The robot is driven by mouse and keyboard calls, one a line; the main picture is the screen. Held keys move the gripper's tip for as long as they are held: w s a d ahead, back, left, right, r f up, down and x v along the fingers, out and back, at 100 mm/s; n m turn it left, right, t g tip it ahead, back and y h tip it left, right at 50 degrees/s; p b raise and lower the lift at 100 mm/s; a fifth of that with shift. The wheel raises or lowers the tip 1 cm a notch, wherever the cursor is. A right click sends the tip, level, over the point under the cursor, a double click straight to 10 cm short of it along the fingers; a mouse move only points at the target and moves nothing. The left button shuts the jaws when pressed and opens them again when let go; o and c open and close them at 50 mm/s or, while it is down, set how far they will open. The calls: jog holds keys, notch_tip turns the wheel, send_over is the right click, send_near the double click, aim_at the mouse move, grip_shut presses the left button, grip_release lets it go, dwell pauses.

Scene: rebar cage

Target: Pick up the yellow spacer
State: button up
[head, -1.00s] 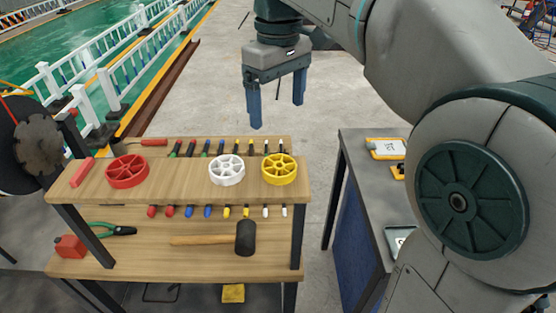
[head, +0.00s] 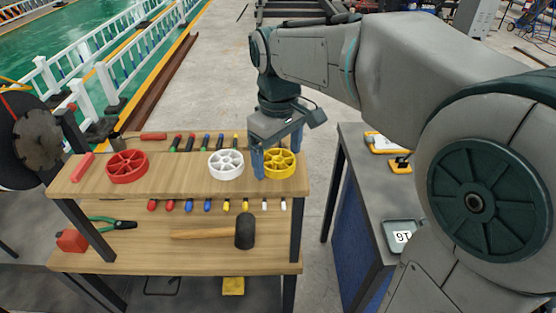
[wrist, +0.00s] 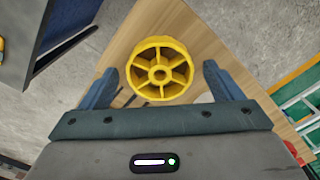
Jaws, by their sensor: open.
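The yellow spacer (head: 281,164) is a spoked wheel lying flat at the right end of the wooden top shelf. My gripper (head: 276,163) is over that end of the shelf, pointing down. One blue finger shows at the spacer's left side and partly hides it. In the wrist view the yellow spacer (wrist: 160,68) is between and slightly beyond the two open blue fingers of my gripper (wrist: 162,78). There is a gap on each side, and no contact shows. Whether the fingertips are level with the spacer I cannot tell.
A white spacer (head: 226,164) is close on the left, and a red spacer (head: 127,164) is further left. Several screwdrivers stand in the shelf's back edge. A hammer (head: 243,232) lies on the lower shelf. A dark table (head: 366,210) stands at the right.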

jog(key=shift+f, duration=0.15)
jog(key=c, duration=1.2)
